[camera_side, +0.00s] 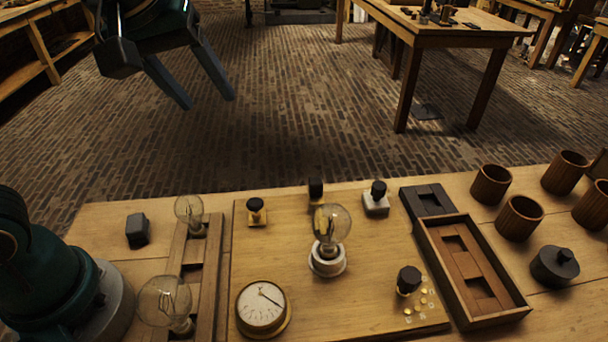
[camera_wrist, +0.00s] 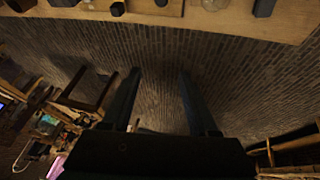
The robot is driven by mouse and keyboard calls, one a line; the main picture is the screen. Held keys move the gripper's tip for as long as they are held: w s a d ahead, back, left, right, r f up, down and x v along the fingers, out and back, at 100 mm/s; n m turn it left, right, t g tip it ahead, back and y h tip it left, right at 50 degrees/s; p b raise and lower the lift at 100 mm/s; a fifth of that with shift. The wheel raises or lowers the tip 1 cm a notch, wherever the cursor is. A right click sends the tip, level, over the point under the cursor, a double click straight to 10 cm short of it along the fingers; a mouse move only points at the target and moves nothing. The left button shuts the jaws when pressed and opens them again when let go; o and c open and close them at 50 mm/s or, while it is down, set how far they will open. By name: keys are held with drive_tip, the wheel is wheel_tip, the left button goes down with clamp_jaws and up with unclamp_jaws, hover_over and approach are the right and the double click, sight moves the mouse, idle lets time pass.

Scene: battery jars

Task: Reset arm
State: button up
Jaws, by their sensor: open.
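My gripper (camera_side: 202,92) hangs at the upper left of the side view, high above and behind the workbench. Its two dark fingers are spread apart with nothing between them. In the wrist view my gripper (camera_wrist: 157,75) points over the brick floor toward the bench edge, and the gap between its fingers is empty. The workbench (camera_side: 130,215) carries a wooden board (camera_side: 380,285). On the board stand a bulb in a white socket (camera_side: 328,240), a round dial gauge (camera_side: 262,306) and several black-capped terminals.
A slotted rack (camera_side: 208,275) with two glass bulbs stands left of the board. A wooden tray (camera_side: 505,312) lies at right, near several brown cups (camera_side: 520,218) and a black lidded jar (camera_side: 554,266). A dark block (camera_side: 137,229) sits at left. Open floor surrounds my gripper.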

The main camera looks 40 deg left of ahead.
drive_tip(key=s+f+m+h, duration=0.1)
drive_tip(key=s+f+m, duration=0.6)
drive_tip(key=s, duration=0.3)
drive_tip(key=shift+d+m+h, duration=0.25)
drive_tip(key=shift+m+h, duration=0.05)
drive_tip(key=shift+m, duration=0.3)
